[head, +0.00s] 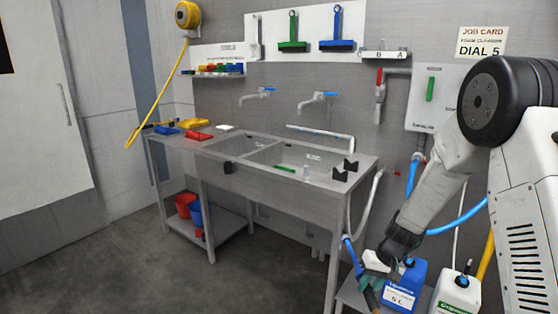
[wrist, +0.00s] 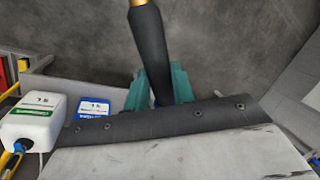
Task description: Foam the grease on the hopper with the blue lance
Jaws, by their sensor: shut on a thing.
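My gripper (head: 375,270) is low at the right in the head view, beside the blue container. In the wrist view its teal fingers (wrist: 165,85) are shut on a lance (wrist: 148,45) with a black grip and a brass-coloured end. Only a trace of blue shows on the lance between the fingers. In the head view the lance is mostly hidden by the gripper. I cannot make out the hopper or any grease in either view.
A blue container (head: 407,285) and a white container (head: 457,295) stand on a low shelf by my arm. A steel sink bench (head: 270,185) runs along the wall. A job card (head: 481,42) reads "DIAL 5". Blue hose (head: 460,222) hangs behind my arm. Floor (head: 130,255) at left is clear.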

